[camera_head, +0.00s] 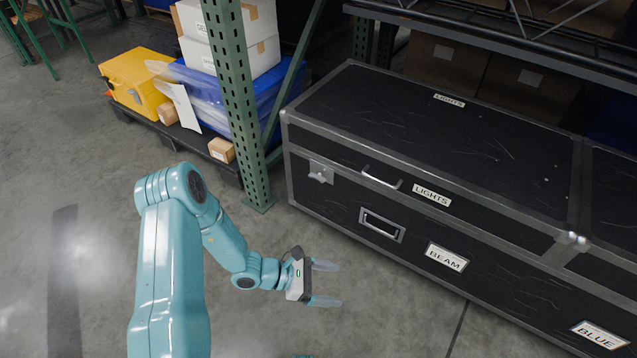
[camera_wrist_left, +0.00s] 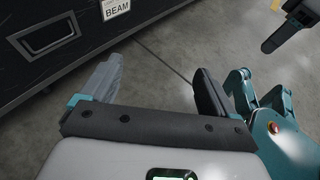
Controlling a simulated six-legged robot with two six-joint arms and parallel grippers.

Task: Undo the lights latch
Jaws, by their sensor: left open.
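The black lights case (camera_head: 370,150) has grey metal edging and white "LIGHTS" labels on its lid and front. A small metal latch (camera_head: 321,171) sits on the front near the left corner, across the lid seam, and looks closed. My left gripper (camera_head: 339,283) is open and empty in front of the case, below and apart from the latch. In the left wrist view, its two spread fingers (camera_wrist_left: 158,78) have bare floor between them. The latch is out of that view.
A bar handle (camera_head: 382,178) is right of the latch, with a recessed handle (camera_head: 382,225) and "BEAM" label (camera_head: 447,257) below. A green rack post (camera_head: 237,100) stands left of the case. A yellow case (camera_head: 138,82) and boxes sit behind it. Floor in front is clear.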

